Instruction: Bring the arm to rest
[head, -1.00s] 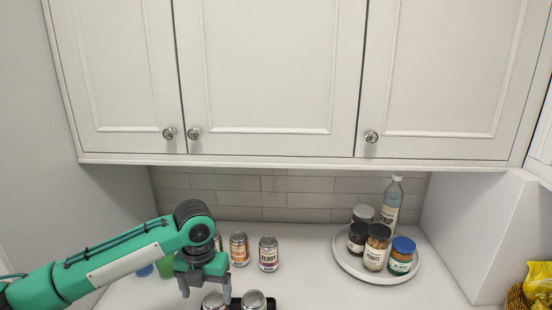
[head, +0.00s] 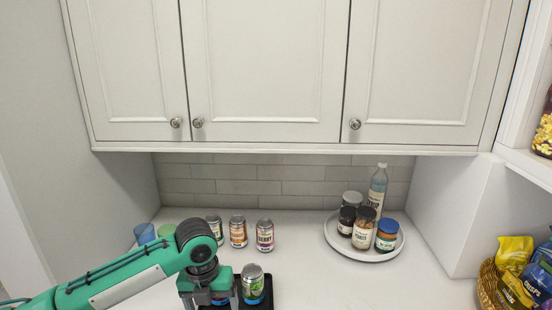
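My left gripper (head: 209,303) points down at the bottom of the head view, at the left part of a black tray (head: 264,301). The lower edge of the picture cuts its fingertips, and I cannot tell whether it is open or shut. Part of a can seems to show between the fingers, mostly hidden by the gripper. A green-labelled can (head: 253,287) stands upright on the tray just right of the gripper. My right gripper is not in view.
Three cans stand behind: a green one (head: 215,230), an orange one (head: 238,232), a Berry one (head: 265,236). Blue (head: 144,234) and green (head: 166,230) cups are left. A round tray (head: 364,255) holds jars and a bottle. A snack basket (head: 489,288) is right. The centre-right counter is clear.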

